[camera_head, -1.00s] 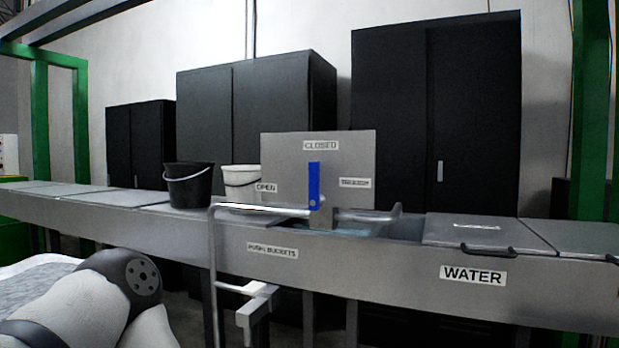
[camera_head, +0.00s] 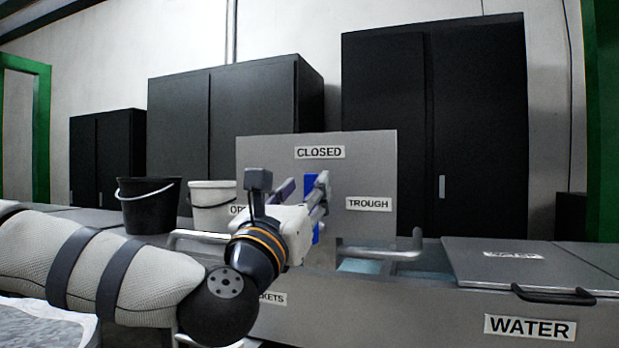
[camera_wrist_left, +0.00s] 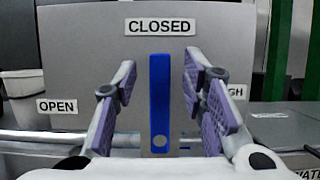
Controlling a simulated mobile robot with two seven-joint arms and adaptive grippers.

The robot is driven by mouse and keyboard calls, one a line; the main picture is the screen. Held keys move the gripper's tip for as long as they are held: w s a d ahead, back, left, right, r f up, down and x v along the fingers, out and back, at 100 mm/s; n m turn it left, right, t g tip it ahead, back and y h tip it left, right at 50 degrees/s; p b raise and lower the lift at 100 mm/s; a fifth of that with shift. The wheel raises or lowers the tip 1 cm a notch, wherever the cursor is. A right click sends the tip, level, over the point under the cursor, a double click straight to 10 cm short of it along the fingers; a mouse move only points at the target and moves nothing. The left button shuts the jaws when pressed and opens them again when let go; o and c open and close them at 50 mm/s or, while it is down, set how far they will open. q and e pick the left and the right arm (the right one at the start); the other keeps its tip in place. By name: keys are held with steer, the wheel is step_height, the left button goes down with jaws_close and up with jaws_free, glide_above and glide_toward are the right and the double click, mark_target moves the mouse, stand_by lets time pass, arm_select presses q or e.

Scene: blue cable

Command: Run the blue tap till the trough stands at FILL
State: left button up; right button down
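The blue tap handle (camera_head: 313,184) stands upright in front of a grey panel (camera_head: 370,160), pointing at the CLOSED label (camera_head: 320,152). In the left wrist view the blue handle (camera_wrist_left: 159,105) is between my open fingers, with gaps on both sides. My left gripper (camera_head: 305,188) is at the handle and partly hides it. The open trough (camera_head: 425,262) shows light blue water below and right of the panel; no FILL mark is visible to me. My right gripper is not in view.
A black bucket (camera_head: 149,208) and a white bucket (camera_head: 211,207) stand left of the panel. A lid with a black handle (camera_head: 552,295) covers the trough at right. A TROUGH label (camera_head: 368,203) is on the panel's right.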

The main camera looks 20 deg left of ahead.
mark_target(310, 185)
arm_select(q)
steer(key=x, duration=0.3)
steer(key=shift+w, duration=0.4)
jaws_close()
